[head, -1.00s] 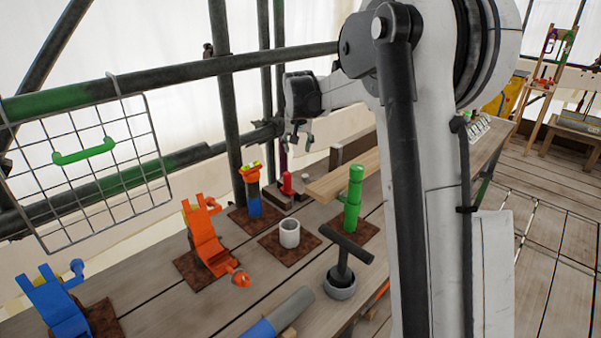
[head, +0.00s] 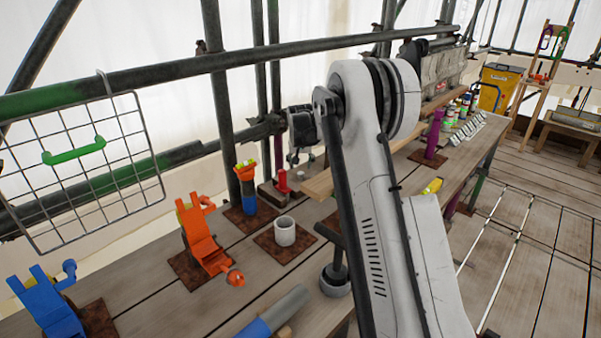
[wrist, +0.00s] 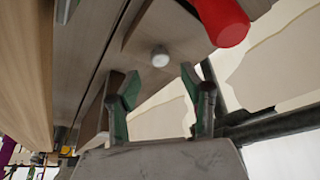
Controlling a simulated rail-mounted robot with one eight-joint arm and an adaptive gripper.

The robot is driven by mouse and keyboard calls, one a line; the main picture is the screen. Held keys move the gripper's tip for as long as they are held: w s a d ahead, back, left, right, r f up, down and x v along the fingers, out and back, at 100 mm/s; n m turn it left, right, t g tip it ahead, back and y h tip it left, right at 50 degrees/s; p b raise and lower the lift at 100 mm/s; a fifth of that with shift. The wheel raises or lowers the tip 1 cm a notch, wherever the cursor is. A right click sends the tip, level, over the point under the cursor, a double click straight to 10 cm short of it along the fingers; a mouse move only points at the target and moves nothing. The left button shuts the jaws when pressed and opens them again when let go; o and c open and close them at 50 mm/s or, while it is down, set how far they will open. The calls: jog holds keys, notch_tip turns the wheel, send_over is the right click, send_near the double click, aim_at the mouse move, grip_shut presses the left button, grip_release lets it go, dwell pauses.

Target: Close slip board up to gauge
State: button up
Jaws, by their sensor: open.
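My gripper (head: 300,160) is open and empty above the far side of the bench. In the wrist view its two green-tipped fingers (wrist: 158,95) point at a wooden board (wrist: 112,62) with a small pale round knob (wrist: 160,57). The knob lies ahead of the gap between the fingers, apart from them. A red handle (wrist: 222,18) stands at the upper right; it also shows in the head view (head: 283,182). A light wooden plank (head: 319,187) lies right of it, partly hidden by my arm. I cannot tell for certain which piece is the slip board or the gauge.
A blue-and-orange post (head: 247,190), a white cup (head: 285,232), an orange figure (head: 203,240) and a dark T-handled tool (head: 335,272) stand on the bench. A scaffold rail (head: 250,57) runs behind, with a wire basket (head: 80,175) at left. A purple cylinder (head: 434,135) stands farther right.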

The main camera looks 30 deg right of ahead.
aim_at(301, 173)
jog(key=shift+x, duration=2.75)
grip_shut()
